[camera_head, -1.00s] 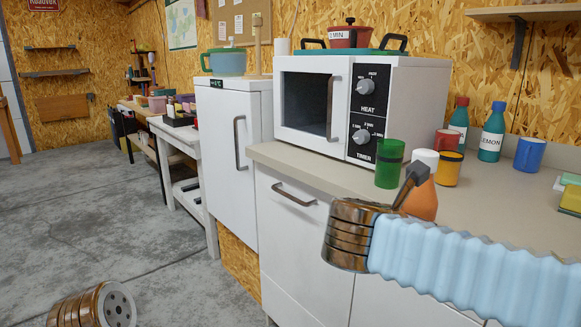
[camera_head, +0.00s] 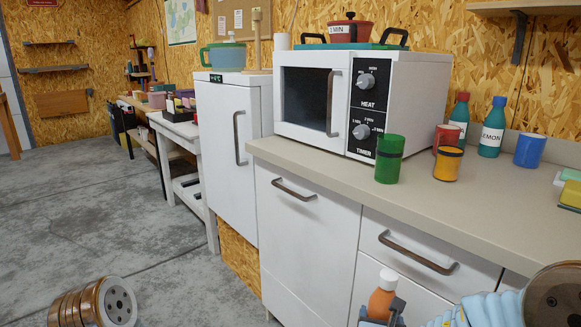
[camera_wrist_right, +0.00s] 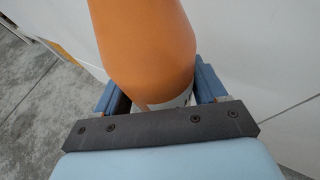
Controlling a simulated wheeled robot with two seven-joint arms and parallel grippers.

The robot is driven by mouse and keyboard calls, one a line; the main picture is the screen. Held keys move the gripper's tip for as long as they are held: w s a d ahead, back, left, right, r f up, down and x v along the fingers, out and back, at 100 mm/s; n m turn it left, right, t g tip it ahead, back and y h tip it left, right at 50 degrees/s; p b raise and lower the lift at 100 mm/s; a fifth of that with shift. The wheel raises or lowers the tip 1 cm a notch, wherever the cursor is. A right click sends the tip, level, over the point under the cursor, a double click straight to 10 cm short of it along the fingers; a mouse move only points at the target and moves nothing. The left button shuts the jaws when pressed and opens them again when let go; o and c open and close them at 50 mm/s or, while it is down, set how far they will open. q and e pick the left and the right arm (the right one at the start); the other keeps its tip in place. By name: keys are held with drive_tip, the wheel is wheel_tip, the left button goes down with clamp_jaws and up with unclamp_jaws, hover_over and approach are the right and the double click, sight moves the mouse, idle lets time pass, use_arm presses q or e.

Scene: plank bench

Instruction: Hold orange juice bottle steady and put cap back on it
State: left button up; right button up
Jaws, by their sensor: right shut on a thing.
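The orange juice bottle (camera_head: 380,302) is at the lower right of the head view, in front of the white drawers and below the counter top. A white cap-like piece (camera_head: 389,279) shows at its upper end; I cannot tell how firmly it sits. My right gripper (camera_head: 384,319) is shut on the bottle's lower part. In the right wrist view, the orange body (camera_wrist_right: 145,45) stands up between the two blue fingers, with a white band low on it; its upper end is out of frame. My left gripper is not seen; only my left arm's end link shows at the bottom left.
The counter's front edge and drawer handles (camera_head: 418,255) are close to the bottle.

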drive_tip(key=w+a+r, duration=0.1)
drive_tip(key=w+a, duration=0.1)
drive_tip(key=a, duration=0.8)
drive_tip(key=w+a+r, duration=0.1)
drive_tip(key=w+a, duration=0.1)
drive_tip(key=a, duration=0.8)
drive_tip(key=shift+a, duration=0.2)
drive_tip(key=shift+r, duration=0.1)
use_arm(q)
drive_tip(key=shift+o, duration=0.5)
use_arm(e)
clamp_jaws()
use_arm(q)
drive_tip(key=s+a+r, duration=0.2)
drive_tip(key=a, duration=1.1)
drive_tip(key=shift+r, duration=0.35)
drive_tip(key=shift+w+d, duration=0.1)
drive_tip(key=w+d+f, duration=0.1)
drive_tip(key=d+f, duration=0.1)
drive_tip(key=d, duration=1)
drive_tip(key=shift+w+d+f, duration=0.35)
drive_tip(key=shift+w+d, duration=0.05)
